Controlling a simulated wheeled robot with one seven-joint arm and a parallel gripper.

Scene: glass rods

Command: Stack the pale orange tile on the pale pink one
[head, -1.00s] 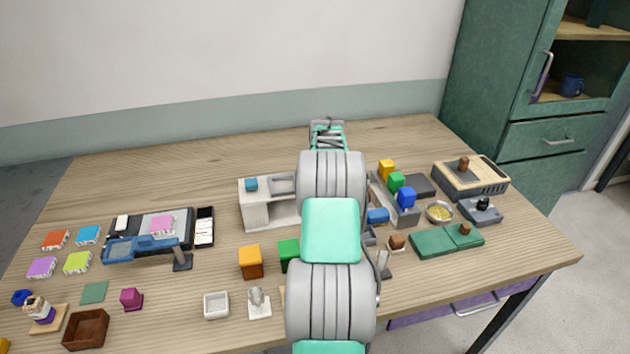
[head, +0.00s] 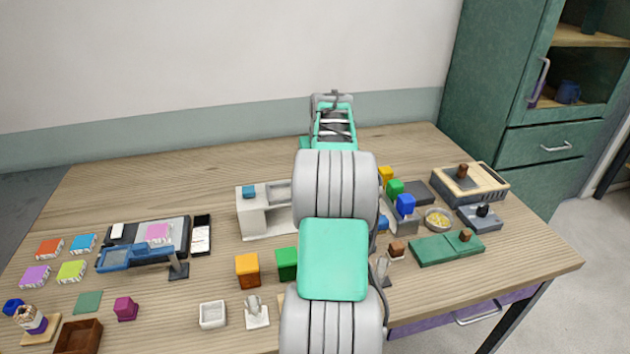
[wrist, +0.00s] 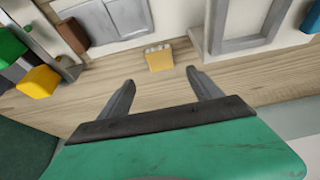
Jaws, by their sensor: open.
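A pale orange tile (wrist: 160,58) with a light, marked side lies on the wooden table in the wrist view. My gripper (wrist: 159,80) is open and empty there. The tile shows just beyond the gap between its two fingertips, apart from both. In the head view my arm hides the gripper and that tile. A pale pink tile (head: 159,233) sits at the left in the head view, on a dark flat stand (head: 183,224) behind a blue framed piece.
Red-orange (head: 49,247), blue (head: 83,243), purple (head: 35,276) and yellow-green (head: 71,271) tiles lie at the left. An orange cube (head: 248,271) and a green cube (head: 286,264) stand left of my arm. In the wrist view, grey-white fixtures (wrist: 240,43) flank the tile.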

